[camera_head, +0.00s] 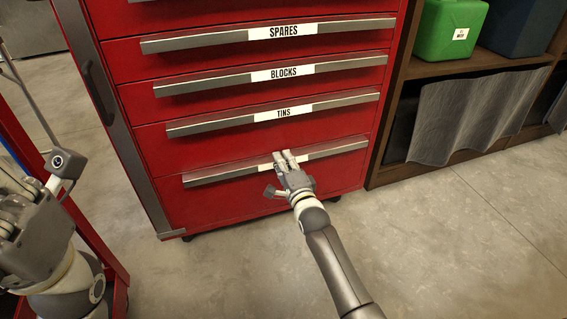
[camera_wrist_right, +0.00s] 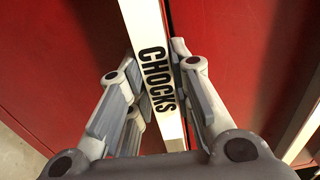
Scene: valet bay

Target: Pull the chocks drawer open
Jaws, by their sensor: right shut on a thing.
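The chocks drawer (camera_head: 225,199) is the lowest drawer of the red cabinet. Its front looks flush with the cabinet, or nearly so. Its long grey handle (camera_head: 217,174) runs across the top of the front. My right gripper (camera_head: 287,160) is at the middle of this handle and covers the label there. In the right wrist view the label (camera_wrist_right: 157,80) reads CHOCKS, and the handle passes between the two fingers of my right gripper (camera_wrist_right: 160,105), which is shut on it. My left gripper (camera_head: 20,205) is at the left edge, away from the cabinet; its fingertips are not clear.
Drawers labelled SPARES (camera_head: 283,31), BLOCKS (camera_head: 282,73) and TINS (camera_head: 284,112) are above, all shut. A wooden shelf (camera_head: 480,75) with a green can (camera_head: 449,30) and a grey cloth (camera_head: 470,115) stands at the right. The concrete floor (camera_head: 430,240) in front is clear.

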